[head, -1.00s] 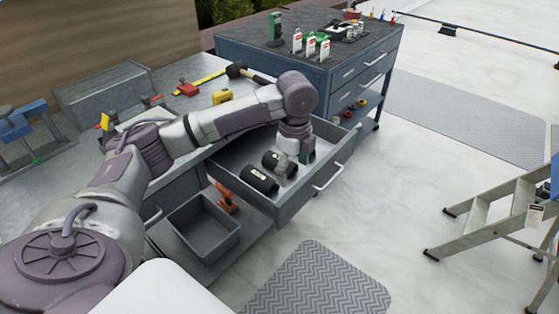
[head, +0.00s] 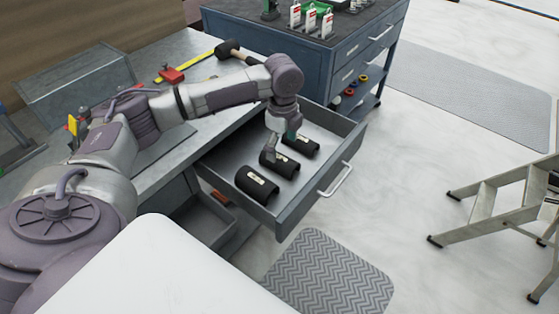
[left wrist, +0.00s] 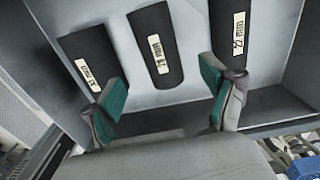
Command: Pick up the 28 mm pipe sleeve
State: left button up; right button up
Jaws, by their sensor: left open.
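Three black half-round pipe sleeves with pale labels lie side by side in the open grey drawer (head: 228,160). The middle one is the 28 mm sleeve (head: 284,168); its label is upside down and blurred in the left wrist view (left wrist: 153,30). The 22 mm sleeve (head: 303,147) is on its far side, also at the right of the wrist view (left wrist: 224,15). The largest sleeve (head: 254,188) is on the near side; its label seems to read 35 mm (left wrist: 86,62). My left gripper (left wrist: 160,98) is open and empty, its teal-padded fingers apart near the middle sleeve's end. My right gripper is not in view.
The drawer's front and handle (head: 335,180) stick out over the floor. The workbench (head: 165,150) holds a mallet (head: 235,49) and a red tool (head: 171,75). A blue tool cabinet (head: 300,60) stands behind; a stepladder (head: 495,200) is at right.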

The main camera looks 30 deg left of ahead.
aim_at(279, 157)
pick_arm(q)
jog(key=shift+a+f, duration=0.1)
jog(key=shift+f, duration=0.65)
jog(key=f, duration=0.4)
jog(key=shift+a+f, duration=0.15)
jog(key=shift+a, duration=0.2)
jog(key=shift+f, duration=0.3)
jog(key=c, duration=1)
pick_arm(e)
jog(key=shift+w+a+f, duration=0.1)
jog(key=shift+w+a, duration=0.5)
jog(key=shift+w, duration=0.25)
